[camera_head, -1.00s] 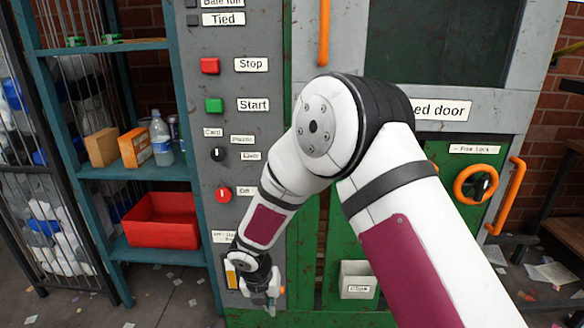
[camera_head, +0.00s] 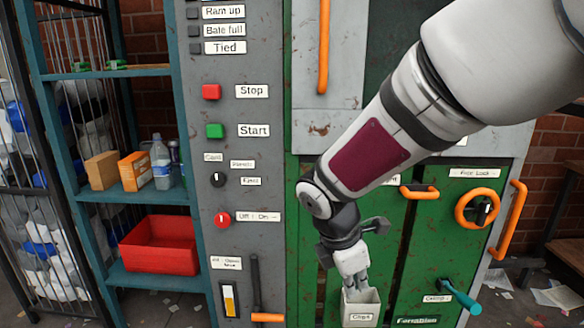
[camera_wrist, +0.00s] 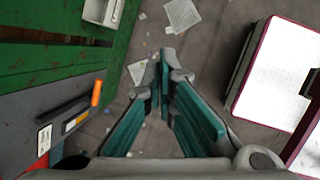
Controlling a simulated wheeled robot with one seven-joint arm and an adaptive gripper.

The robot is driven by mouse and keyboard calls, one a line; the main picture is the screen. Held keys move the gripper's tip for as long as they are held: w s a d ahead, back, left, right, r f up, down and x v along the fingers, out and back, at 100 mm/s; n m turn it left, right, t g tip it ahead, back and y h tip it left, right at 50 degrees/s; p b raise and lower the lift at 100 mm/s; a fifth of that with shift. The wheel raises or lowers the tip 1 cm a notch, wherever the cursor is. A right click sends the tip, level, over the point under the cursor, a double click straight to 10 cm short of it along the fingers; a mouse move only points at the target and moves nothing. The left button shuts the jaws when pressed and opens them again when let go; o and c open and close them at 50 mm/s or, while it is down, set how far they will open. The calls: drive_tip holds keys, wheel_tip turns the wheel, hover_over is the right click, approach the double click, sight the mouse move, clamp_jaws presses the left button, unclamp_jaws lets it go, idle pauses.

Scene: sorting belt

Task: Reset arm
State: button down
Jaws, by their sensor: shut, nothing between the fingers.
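My white arm, with a magenta panel, comes in from the upper right in the head view. It crosses in front of the green machine door. My gripper (camera_head: 356,284) points down and overlaps the small white box (camera_head: 361,308) on the machine front in that view; whether it touches the box cannot be told there. In the wrist view, the teal fingers of my gripper (camera_wrist: 166,68) meet at their tips with nothing between them. They point toward the littered floor, and the white box (camera_wrist: 101,12) stands apart from them at the upper left.
The grey control panel (camera_head: 237,185) has a red Stop button (camera_head: 211,92), a green Start button (camera_head: 214,131) and a lever with an orange end (camera_head: 268,317). An orange wheel (camera_head: 477,209) and a teal handle (camera_head: 461,297) are at right. A shelf holds a red bin (camera_head: 160,246).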

drive_tip(key=s+d+r+m, duration=0.6)
drive_tip(key=s+r+m, duration=0.1)
drive_tip(key=s, duration=0.2)
drive_tip(key=s+d+r+m+g+y, duration=0.1)
drive_tip(key=s+m+y, duration=0.1)
drive_tip(key=s+m, duration=0.65)
drive_tip(key=s+d+r+m+y, duration=0.1)
drive_tip(key=s+m, duration=0.5)
drive_tip(key=s, duration=0.6)
wheel_tip(320, 180, up, 22)
drive_tip(key=t+p, duration=0.3)
drive_tip(key=p, duration=1.7)
drive_tip(key=shift+a+r+p, duration=0.2)
drive_tip(key=shift+a+p, duration=0.05)
drive_tip(key=shift+p, duration=0.05)
drive_tip(key=shift+n, duration=0.25)
